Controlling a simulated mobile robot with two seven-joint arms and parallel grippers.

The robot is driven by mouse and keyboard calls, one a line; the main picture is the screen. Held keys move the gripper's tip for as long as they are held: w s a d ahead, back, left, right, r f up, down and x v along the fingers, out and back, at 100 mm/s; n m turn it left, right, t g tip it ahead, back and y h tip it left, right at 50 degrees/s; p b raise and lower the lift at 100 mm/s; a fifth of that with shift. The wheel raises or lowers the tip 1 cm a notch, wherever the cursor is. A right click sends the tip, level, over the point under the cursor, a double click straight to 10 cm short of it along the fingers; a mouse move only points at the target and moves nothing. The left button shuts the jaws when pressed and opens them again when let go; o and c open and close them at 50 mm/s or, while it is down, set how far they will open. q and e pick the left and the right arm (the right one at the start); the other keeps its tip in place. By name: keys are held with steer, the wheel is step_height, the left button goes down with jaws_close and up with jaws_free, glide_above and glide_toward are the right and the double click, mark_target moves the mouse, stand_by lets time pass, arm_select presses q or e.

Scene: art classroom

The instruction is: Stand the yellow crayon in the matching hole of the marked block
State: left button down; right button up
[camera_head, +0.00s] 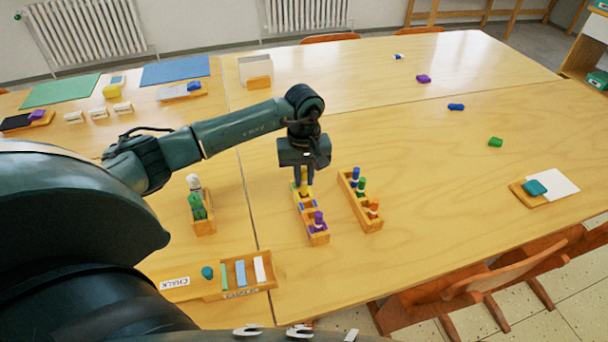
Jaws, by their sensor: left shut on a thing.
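My left gripper (303,180) points down and is shut on the yellow crayon (304,188). It is over the far part of a wooden block (319,238) that has coloured marks and a purple crayon (318,220) standing near its front end. The yellow crayon's lower end is at or just above the block; I cannot tell whether it is inside a hole. A second wooden block (372,224) to the right holds blue, green and orange crayons. My right gripper is not seen.
A block with green and white pieces (205,226) stands on the left. A chalk tray (238,291) lies in front. Loose blue (456,107), purple (423,78) and green (495,142) pieces lie at the right. The table's right middle is mostly clear.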

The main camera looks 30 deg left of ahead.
arm_select(q)
steer(key=shift+f+b, duration=1.05)
steer(key=shift+b, duration=0.2)
stand_by(1.2)
stand_by(0.4)
steer(key=shift+f, duration=0.15)
steer(key=shift+f+b, duration=0.15)
steer(key=shift+b, duration=0.25)
stand_by(0.4)
steer(key=c, duration=1.3)
jaws_free()
steer(key=shift+o, duration=1.1)
